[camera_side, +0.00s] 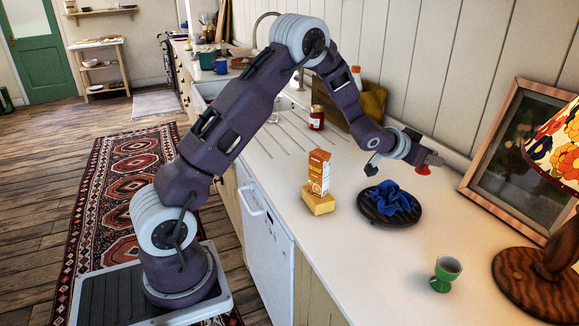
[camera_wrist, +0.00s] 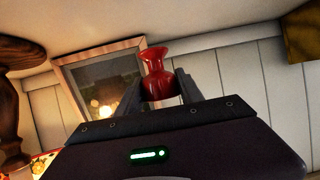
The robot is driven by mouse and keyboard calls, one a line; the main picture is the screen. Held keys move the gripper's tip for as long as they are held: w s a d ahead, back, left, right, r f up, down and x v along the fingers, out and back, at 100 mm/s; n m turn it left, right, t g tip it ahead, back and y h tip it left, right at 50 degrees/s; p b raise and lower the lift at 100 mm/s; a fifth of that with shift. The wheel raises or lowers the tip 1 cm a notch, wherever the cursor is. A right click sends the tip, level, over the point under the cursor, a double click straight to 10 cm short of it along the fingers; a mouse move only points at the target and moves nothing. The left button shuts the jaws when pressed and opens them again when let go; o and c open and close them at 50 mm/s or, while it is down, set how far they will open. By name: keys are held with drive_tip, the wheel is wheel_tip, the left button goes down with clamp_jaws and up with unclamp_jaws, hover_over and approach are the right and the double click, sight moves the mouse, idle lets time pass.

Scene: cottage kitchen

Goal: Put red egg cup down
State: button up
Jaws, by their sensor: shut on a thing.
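The red egg cup (camera_side: 423,171) is in my gripper (camera_side: 428,161), held above the counter near the back wall in the side view. In the wrist view the red egg cup (camera_wrist: 157,76) sits between the two fingers of my gripper (camera_wrist: 160,92), with its flared end away from the palm. The gripper is shut on it. In the side view the cup is small and partly hidden by the fingers, so its exact tilt is hard to tell. It is apart from the counter (camera_side: 400,258).
A dark round plate (camera_side: 371,215) with a blue cloth (camera_side: 392,197) is below and left. A green egg cup (camera_side: 445,272) stands near the front. A carton (camera_side: 319,174) and yellow block (camera_side: 318,204) are left. A picture frame (camera_side: 474,180) and lamp (camera_side: 545,270) are right.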

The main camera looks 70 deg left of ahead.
drive_tip(key=s+a+r+n+g+y, duration=0.1)
drive_tip(key=s+a+n+g+y, duration=0.15)
drive_tip(key=a, duration=0.65)
drive_tip(key=s+a+r+n+g+y, duration=0.1)
drive_tip(key=s+a+n+y, duration=0.3)
drive_tip(key=a, duration=0.5)
drive_tip(key=s+a+r+n+g+y, duration=0.2)
drive_tip(key=s+a+n+y, duration=0.15)
drive_tip(key=a, duration=0.55)
drive_tip(key=s+a+f+n+g+y, duration=0.1)
drive_tip(key=s+a+f, duration=0.15)
drive_tip(key=s, duration=0.45)
drive_tip(key=s+a+f+n+g, duration=0.1)
drive_tip(key=s+a+n+g, duration=0.15)
drive_tip(key=s, duration=0.45)
drive_tip(key=shift+m+t, duration=0.25)
drive_tip(key=shift+t, duration=0.15)
drive_tip(key=f, duration=0.6)
drive_tip(key=s+a+f, duration=0.1)
drive_tip(key=f, duration=0.3)
drive_tip(key=shift+d, duration=0.1)
drive_tip(key=shift+f, duration=0.1)
drive_tip(key=o, duration=1.4)
